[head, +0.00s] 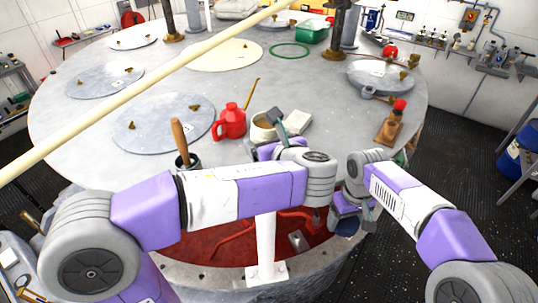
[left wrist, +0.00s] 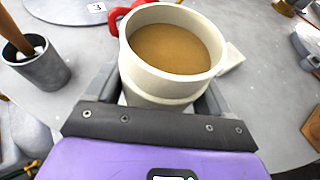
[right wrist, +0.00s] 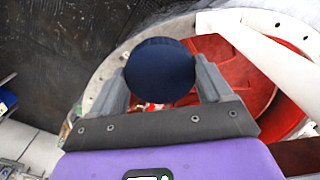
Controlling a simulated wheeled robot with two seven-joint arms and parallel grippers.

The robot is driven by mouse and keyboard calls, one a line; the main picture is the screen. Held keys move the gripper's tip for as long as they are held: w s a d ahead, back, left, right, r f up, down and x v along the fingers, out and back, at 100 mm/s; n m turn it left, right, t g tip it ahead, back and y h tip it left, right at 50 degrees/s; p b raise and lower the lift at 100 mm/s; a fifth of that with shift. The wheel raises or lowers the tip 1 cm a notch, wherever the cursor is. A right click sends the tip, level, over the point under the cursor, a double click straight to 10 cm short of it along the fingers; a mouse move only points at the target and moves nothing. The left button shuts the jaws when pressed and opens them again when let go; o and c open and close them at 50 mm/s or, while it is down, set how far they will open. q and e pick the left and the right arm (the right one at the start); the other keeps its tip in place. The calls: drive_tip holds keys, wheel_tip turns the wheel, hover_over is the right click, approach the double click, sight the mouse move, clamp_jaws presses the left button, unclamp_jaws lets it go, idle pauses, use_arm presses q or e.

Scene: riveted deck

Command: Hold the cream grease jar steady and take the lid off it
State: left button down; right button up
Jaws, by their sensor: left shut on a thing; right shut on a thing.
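The cream grease jar (head: 262,130) stands on the grey round deck and is open at the top. In the left wrist view the jar (left wrist: 160,88) is upright and full of brown grease. My left gripper (head: 278,122) is shut around its body, with a finger on each side. My right gripper (head: 350,210) is shut on the dark blue round lid (right wrist: 160,70), well apart from the jar. The lid also shows in the head view (head: 347,227), low near the front right rim, partly hidden by the gripper.
A red jug (head: 230,122) stands left of the jar, and a grey pot with a wooden handle (head: 181,145) further left. A pale block (head: 298,121) lies right of the jar. A red recess (head: 220,240) opens in front.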

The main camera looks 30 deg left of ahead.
use_arm(q)
drive_tip(key=f, duration=0.3)
drive_tip(key=shift+w+f, duration=0.15)
drive_tip(key=shift+w, duration=0.1)
drive_tip(key=shift+s+f, duration=0.1)
drive_tip(key=shift+f, duration=0.35)
drive_tip(key=shift+f, duration=0.1)
drive_tip(key=shift+c, duration=1.6)
unclamp_jaws()
drive_tip(key=shift+f, duration=0.15)
drive_tip(key=o, duration=0.3)
